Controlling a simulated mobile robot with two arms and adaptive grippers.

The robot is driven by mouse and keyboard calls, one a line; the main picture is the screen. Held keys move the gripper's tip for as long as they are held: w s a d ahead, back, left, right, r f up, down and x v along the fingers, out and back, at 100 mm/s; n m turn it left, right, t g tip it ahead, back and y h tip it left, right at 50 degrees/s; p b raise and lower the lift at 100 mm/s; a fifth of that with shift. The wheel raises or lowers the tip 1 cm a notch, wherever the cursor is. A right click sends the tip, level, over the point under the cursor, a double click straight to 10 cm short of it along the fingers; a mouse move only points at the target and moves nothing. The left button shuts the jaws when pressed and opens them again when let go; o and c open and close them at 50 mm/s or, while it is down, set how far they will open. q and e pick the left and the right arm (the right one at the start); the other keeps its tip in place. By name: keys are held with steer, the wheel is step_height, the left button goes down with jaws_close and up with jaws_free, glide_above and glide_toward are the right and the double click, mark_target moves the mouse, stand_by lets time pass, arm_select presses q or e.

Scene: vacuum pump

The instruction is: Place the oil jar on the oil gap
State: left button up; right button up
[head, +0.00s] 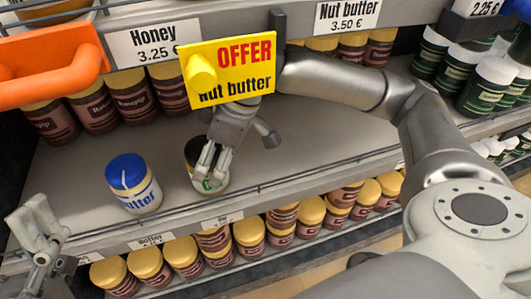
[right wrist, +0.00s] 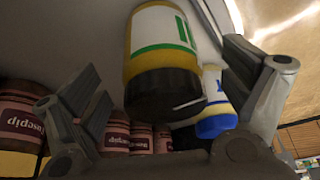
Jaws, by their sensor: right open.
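The oil jar (head: 192,152), with a dark lid, stands on the middle shelf above a small tag that seems to read "Oil" (head: 222,220). My right gripper (head: 210,178) is over it and partly hides it. In the right wrist view the jar (right wrist: 162,50) shows a yellow body, a white and green label and a black lid. It lies between the spread fingers of the right gripper (right wrist: 168,88), with visible space on both sides. My left gripper (head: 40,240) is at the lower left, away from the jar; its opening is unclear.
A blue-lidded butter jar (head: 134,184) stands left of the oil jar, above a butter tag (head: 150,240). A yellow offer sign (head: 228,70) hangs close above my right gripper. An orange basket (head: 50,65) is at upper left. Brown jars fill the back and lower shelf.

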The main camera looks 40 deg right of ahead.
arm_select(q)
steer(key=w+d+f+g+y+p, duration=0.1)
steer(key=w+f+g+y+p, duration=0.1)
steer(key=w+f+g, duration=0.4)
steer(key=shift+w+f+g, duration=0.4)
steer(key=shift+w+f, duration=0.45)
steer(key=shift+f, duration=0.25)
arm_select(e)
steer(key=shift+s+d, duration=3.45)
steer(key=shift+d, duration=0.2)
